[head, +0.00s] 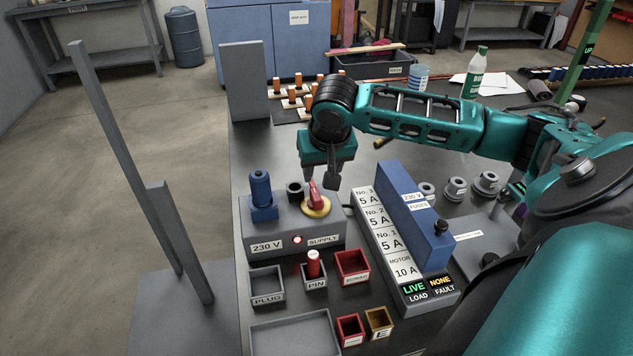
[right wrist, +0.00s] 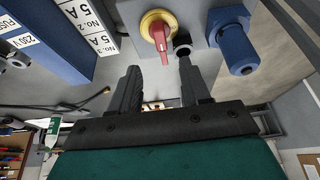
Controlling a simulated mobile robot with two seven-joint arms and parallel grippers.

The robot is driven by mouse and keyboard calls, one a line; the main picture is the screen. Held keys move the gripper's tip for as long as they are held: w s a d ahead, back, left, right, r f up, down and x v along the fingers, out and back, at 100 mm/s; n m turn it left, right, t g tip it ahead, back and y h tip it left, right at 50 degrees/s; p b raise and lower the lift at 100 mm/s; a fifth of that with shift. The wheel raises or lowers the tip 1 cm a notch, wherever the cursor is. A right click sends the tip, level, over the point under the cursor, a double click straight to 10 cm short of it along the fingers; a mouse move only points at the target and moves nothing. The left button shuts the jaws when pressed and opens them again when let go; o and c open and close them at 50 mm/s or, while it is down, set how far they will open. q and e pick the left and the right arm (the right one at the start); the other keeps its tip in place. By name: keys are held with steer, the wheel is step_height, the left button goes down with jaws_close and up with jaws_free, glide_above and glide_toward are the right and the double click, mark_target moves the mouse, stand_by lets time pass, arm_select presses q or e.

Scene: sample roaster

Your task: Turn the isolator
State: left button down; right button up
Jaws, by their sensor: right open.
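The isolator is a red handle (head: 315,194) on a yellow round plate (head: 319,207), on top of the grey supply box (head: 280,232) marked 230 V SUPPLY. The right wrist view also shows the red handle (right wrist: 159,38) on its yellow plate, beyond the fingertips. My right gripper (head: 321,180) points down just above and behind the handle. Its two fingers (right wrist: 160,75) are apart, with nothing between them, and the handle seems clear of them. A red lamp is lit on the box front. My left gripper is in neither view.
A blue plug (head: 261,190) and a dark round socket (head: 295,190) sit beside the isolator on the box. To the right stands a fuse board with a blue cover (head: 415,215) and a LIVE sign (head: 414,288). Small trays, including the red one (head: 352,266), lie in front.

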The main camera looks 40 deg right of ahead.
mark_target(316, 194)
steer(key=b+x, duration=0.2)
steer(key=x, duration=0.8)
steer(key=shift+w+f, duration=0.2)
jaws_close()
